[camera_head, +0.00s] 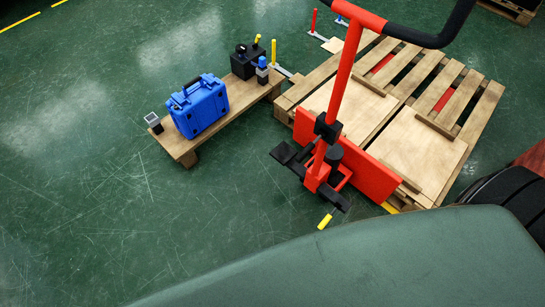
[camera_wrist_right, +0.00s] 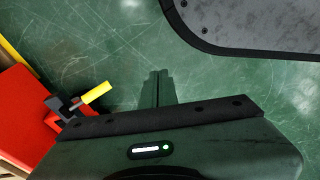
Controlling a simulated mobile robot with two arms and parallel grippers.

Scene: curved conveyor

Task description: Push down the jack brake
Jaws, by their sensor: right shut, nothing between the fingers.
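A red pallet jack (camera_head: 322,171) with a tall red handle and black grip stands at the wooden pallet. Its brake is a small lever with a yellow end (camera_head: 325,220), low at the jack's near side, close to the floor. In the right wrist view the yellow brake lever (camera_wrist_right: 97,93) sticks out from the red jack (camera_wrist_right: 28,118) at the left. My right gripper (camera_wrist_right: 158,76) is shut and empty over green floor, to the right of the yellow lever and apart from it in the picture. My left gripper is not in view.
The wooden pallet (camera_head: 468,100) stands behind the jack. A low wooden bench (camera_head: 241,98) holds a blue case (camera_head: 197,105) and a black box (camera_head: 246,62). A black wheel (camera_head: 505,190) is at the right edge.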

